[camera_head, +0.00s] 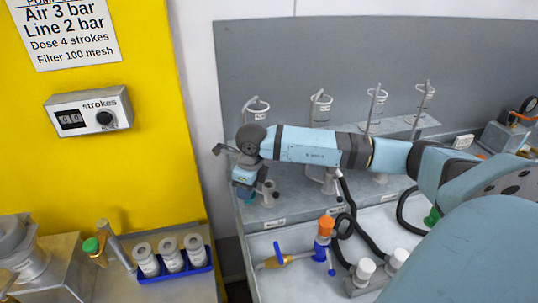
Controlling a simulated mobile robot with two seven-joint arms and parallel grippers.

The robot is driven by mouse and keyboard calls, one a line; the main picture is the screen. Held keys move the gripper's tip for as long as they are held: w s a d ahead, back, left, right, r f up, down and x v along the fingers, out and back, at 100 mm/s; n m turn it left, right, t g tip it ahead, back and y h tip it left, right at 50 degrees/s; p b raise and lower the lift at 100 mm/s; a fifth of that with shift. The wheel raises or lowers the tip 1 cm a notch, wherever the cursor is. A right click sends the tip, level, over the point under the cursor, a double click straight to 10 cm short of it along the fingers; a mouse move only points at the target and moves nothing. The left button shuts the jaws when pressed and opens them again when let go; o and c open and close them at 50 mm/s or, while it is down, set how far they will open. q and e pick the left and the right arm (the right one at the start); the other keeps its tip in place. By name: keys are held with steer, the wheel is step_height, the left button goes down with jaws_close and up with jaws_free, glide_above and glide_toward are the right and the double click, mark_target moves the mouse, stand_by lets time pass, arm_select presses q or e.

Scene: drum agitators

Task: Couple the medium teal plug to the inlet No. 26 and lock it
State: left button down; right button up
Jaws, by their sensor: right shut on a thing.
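My right arm reaches in from the right, and my right gripper (246,188) points down at the left end of the grey rack. It is shut on a small teal piece, apparently the teal plug (248,196), mostly hidden by the fingers. A grey upright fitting (268,194) stands just right of the gripper. I cannot tell whether the plug touches it. A small label (273,222) is on the rack edge below; its number is too small to read, so I cannot tell which inlet is No. 26. My left gripper is out of view.
Several stirrer stations, such as this clear cylinder (320,108), line the rack's back. A blue tray (180,271) with grey jars is at the lower left. My arm covers much of the rack.

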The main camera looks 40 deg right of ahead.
steer(key=w+d+r+m+g+h, duration=0.1)
steer(key=w+d+r+m, duration=0.1)
steer(key=d+m, duration=0.65)
steer(key=w+d+r+m+h, duration=0.1)
steer(key=d+m, duration=0.2)
steer(key=m, duration=1.1)
steer(key=f+b, duration=0.2)
steer(key=f, duration=0.2)
steer(key=shift+w+f, duration=0.2)
steer(key=shift+f+b, duration=0.3)
steer(key=shift+f, duration=0.15)
steer(key=shift+f, duration=0.1)
